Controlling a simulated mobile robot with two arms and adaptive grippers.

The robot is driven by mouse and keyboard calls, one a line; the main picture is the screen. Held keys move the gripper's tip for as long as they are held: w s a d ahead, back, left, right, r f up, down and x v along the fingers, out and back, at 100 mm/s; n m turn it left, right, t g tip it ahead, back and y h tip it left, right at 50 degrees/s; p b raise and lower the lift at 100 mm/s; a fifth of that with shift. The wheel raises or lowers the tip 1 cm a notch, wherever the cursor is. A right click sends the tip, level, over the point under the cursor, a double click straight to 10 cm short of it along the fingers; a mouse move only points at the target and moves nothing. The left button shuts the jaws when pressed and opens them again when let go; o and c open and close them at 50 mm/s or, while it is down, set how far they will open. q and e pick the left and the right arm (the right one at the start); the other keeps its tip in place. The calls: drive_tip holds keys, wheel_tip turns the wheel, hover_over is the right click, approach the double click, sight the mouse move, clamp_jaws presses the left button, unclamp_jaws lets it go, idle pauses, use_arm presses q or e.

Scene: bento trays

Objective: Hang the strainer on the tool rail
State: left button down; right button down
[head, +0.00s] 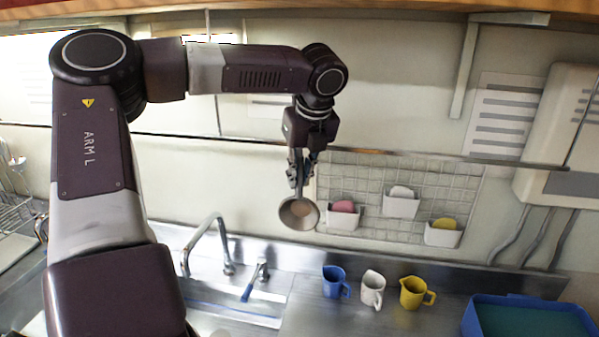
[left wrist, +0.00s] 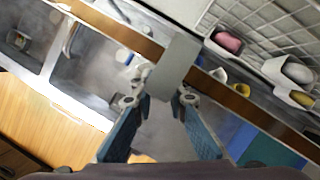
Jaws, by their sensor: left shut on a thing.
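The strainer (head: 299,215) shows in the head view as a small round grey bowl just below my left gripper (head: 301,172). My left gripper points down and is shut on the strainer's handle, which its fingers mostly hide. In the left wrist view, a flat grey piece (left wrist: 178,62) stands out beyond the fingertips (left wrist: 160,98); I cannot tell whether it is part of the strainer. The tool rail (head: 405,155) appears as a long dark bar across the wall. The gripper overlaps its line; contact is unclear. My right gripper is not in view.
A wall grid (head: 385,180) carries white holders with pink, white and yellow items. Blue (head: 334,282), white (head: 372,289) and yellow (head: 413,292) mugs stand on the counter. A faucet (head: 210,245) is at left, a blue tray (head: 480,317) at right.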

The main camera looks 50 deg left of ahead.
sight(301, 168)
use_arm(q)
drive_tip(key=c, duration=1.8)
unclamp_jaws()
drive_tip(key=shift+d+r, duration=0.2)
drive_tip(key=shift+r, duration=0.3)
drive_tip(key=v, duration=0.3)
drive_tip(key=shift+r, duration=0.25)
drive_tip(key=s+d, duration=0.1)
drive_tip(key=d, duration=0.3)
drive_tip(key=s+d, duration=0.1)
drive_tip(key=d, duration=0.3)
drive_tip(key=s+d, duration=0.1)
drive_tip(key=d, duration=0.3)
drive_tip(key=shift+s+r, duration=0.15)
drive_tip(key=shift+s, duration=0.05)
